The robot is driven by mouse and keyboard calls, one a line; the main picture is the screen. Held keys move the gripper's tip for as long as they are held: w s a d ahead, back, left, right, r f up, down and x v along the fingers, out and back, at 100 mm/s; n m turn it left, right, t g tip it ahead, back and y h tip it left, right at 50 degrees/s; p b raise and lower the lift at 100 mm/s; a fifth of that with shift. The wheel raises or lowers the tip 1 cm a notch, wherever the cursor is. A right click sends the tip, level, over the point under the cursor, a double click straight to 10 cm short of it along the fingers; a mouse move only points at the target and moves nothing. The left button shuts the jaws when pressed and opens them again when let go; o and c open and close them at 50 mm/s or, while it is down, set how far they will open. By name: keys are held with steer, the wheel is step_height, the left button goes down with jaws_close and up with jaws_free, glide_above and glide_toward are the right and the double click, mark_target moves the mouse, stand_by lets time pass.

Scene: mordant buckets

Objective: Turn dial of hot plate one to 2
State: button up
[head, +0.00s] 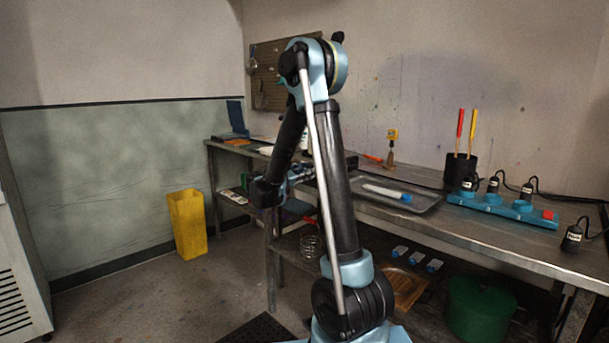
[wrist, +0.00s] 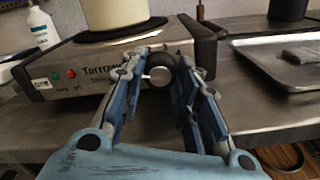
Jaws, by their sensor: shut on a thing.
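The hot plate (wrist: 90,78) shows in the wrist view, with a metal front panel, a red and a green lamp and partly hidden lettering. In the head view my gripper (head: 300,174) is at the bench, and my arm hides the hot plate.
A cream pot (wrist: 112,12) stands on the hot plate. A white bottle (wrist: 41,27) is at the left. A yellow bin (head: 187,224) stands on the floor.

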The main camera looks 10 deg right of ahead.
steer(key=m, duration=0.6)
steer(key=shift+s+d, duration=0.1)
steer(key=m, duration=0.6)
steer(key=shift+s+f, duration=0.1)
stand_by(0.5)
steer(key=o, duration=1.1)
steer(key=v, duration=1.1)
steer(key=shift+s+a, duration=0.15)
steer(key=shift+a, duration=0.25)
